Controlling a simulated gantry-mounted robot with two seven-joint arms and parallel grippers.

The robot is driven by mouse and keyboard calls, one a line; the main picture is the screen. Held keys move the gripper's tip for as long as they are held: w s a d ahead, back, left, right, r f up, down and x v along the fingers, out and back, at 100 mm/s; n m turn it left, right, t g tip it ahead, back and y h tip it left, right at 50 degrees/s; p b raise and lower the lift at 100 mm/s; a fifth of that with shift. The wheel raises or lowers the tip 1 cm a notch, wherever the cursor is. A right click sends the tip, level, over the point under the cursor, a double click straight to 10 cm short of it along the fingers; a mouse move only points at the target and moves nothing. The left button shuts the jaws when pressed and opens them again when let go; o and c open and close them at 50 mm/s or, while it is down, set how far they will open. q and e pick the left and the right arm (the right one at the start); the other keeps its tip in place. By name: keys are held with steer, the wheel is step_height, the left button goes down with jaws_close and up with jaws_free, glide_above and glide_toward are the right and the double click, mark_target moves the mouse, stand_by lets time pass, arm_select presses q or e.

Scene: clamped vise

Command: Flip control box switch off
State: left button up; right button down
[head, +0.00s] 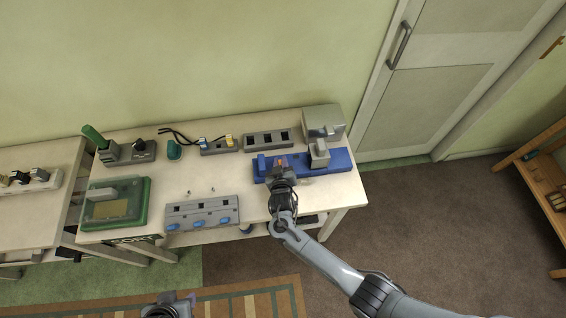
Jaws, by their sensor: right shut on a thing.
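My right gripper (282,173) is over the left part of a long blue base (335,162) at the table's right end. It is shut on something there. A small orange-red part (282,161) shows at its fingertips, and the gripper hides most of what it holds. I cannot make out a labelled control box or the position of a switch. My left gripper (168,303) shows only partly at the bottom edge, away from the table, and its jaws are unclear.
A grey panel with blue round parts (202,214) lies at the table's front. A green clear-lidded case (116,203) is left. A grey box (323,121), a slotted block (268,139) and a green-handled tool (95,137) stand along the back. Mid-table is mostly free.

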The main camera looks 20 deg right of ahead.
steer(key=shift+a+n+h, duration=0.15)
steer(key=shift+n+h, duration=0.15)
steer(key=shift+n, duration=0.1)
steer(key=c, duration=1.4)
jaws_free()
steer(key=v, duration=1)
steer(key=shift+s+r, duration=0.2)
steer(key=shift+s, duration=0.15)
steer(key=shift+a, duration=0.15)
steer(key=shift+f, duration=0.1)
